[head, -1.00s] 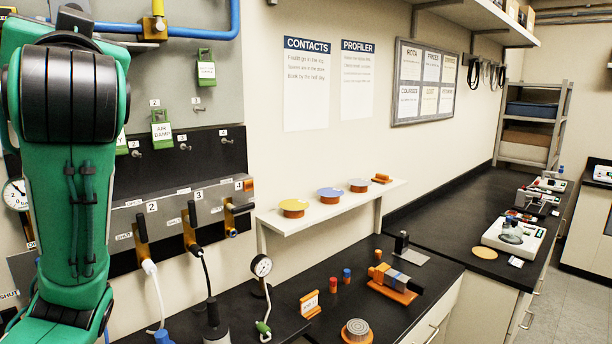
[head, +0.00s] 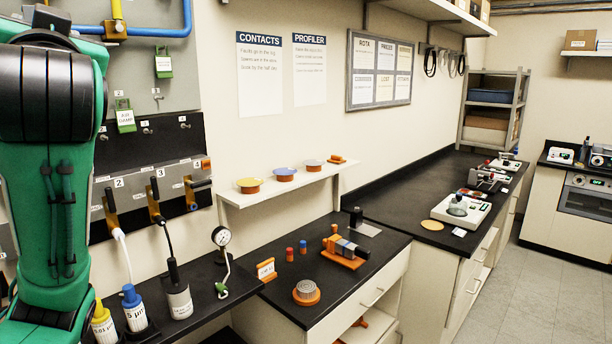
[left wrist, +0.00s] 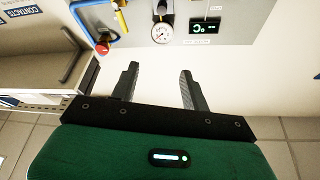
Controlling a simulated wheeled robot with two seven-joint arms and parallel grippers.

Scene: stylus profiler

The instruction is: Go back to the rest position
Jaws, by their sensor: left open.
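My left arm (head: 50,180) stands upright, green and black, along the left edge of the head view; its gripper is outside that view. In the left wrist view my left gripper (left wrist: 158,88) is open, with its two dark fingers apart and nothing between them. Beyond the fingers are a pale wall, a pressure gauge (left wrist: 162,33) and a small display (left wrist: 205,27). The fingers appear clear of these. My right gripper is in neither view.
A shelf (head: 285,186) carries several coloured discs. Valves (head: 157,205) line the wall panel beside my arm. Open floor (head: 525,300) lies at the right.

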